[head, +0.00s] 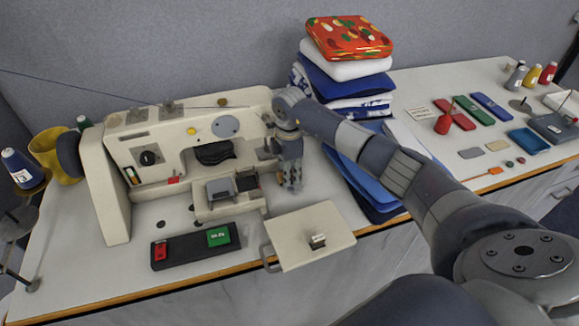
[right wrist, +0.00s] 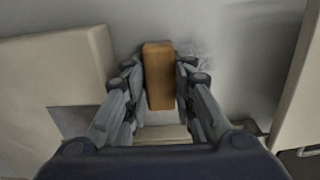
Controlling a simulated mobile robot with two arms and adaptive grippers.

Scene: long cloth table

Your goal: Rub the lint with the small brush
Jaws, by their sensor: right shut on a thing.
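My right gripper (head: 291,180) reaches down beside the right end of the cream sewing machine (head: 118,200). In the right wrist view its fingers (right wrist: 160,80) are shut on a brown wooden block, which looks like the handle of the small brush (right wrist: 158,72). The bristles are hidden. A faint grey fuzzy patch, likely the lint (right wrist: 196,52), lies on the pale surface just right of the brush's far end. I cannot tell whether the brush touches it. The lint is not clear in the head view. My left gripper is not in view.
A cream plate (head: 325,222) lies in front of the right gripper. Stacked folded cloths (head: 345,70) stand behind and right of it, with blue cloths (head: 365,185) under my arm. A black pedal bar (head: 180,252) is at the front. Small tools and a blue tray (head: 528,142) lie right.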

